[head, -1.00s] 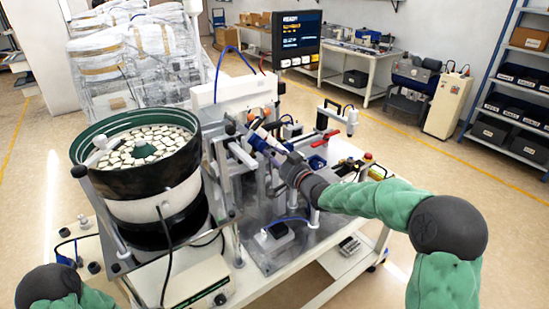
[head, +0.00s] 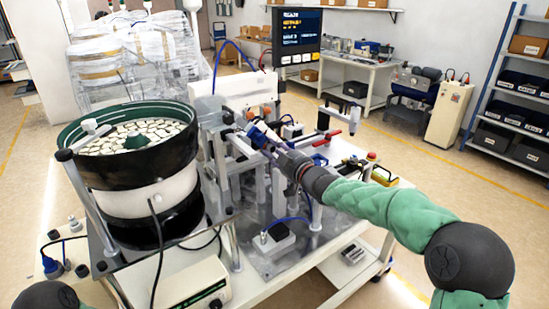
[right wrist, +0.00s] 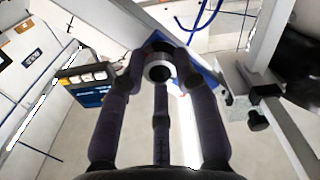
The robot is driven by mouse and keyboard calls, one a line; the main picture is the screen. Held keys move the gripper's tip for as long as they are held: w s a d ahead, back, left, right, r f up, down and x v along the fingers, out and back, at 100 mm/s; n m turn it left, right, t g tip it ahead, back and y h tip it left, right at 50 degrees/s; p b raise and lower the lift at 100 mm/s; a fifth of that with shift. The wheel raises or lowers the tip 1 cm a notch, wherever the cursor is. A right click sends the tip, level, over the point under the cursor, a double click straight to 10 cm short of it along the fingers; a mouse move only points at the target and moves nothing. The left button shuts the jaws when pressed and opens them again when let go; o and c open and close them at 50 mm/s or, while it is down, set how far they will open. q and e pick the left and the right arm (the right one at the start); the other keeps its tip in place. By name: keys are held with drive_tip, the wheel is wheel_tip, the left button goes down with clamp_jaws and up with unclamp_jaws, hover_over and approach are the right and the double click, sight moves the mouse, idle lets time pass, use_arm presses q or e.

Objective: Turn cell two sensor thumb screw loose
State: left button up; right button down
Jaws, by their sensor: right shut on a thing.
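My right gripper (head: 256,130) reaches in from the right to the upper part of the feeder station in the head view. In the right wrist view its fingers (right wrist: 160,75) are closed around a small round dark knob with a pale face (right wrist: 159,72), which appears to be the sensor thumb screw. The knob sits in front of a blue part (right wrist: 205,78) of the station. In the head view the gripper hides the knob, and I cannot tell how far it is turned. My left gripper is out of view.
The bowl feeder (head: 140,190), full of pale parts, stands left of the gripper. The screen (head: 297,35) is behind the station; it also shows in the right wrist view (right wrist: 88,84). A dark clamp knob (right wrist: 257,120) on a metal rail is right of my fingers.

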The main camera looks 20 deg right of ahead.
drive_tip(key=shift+f+n+b, duration=0.15)
drive_tip(key=shift+n+b, duration=0.65)
drive_tip(key=shift+n, duration=0.55)
drive_tip(key=shift+f+n+b, duration=0.15)
drive_tip(key=shift+n+b, duration=0.6)
drive_tip(key=shift+n, duration=0.6)
drive_tip(key=shift+r, duration=0.1)
drive_tip(key=c, duration=0.9)
unclamp_jaws()
drive_tip(key=shift+a+r, duration=0.1)
drive_tip(key=shift+c, duration=0.2)
drive_tip(key=shift+s+d+r, duration=0.1)
drive_tip(key=shift+s+d, duration=0.25)
drive_tip(key=shift+s, duration=0.2)
drive_tip(key=v, duration=1)
drive_tip(key=shift+s, duration=0.4)
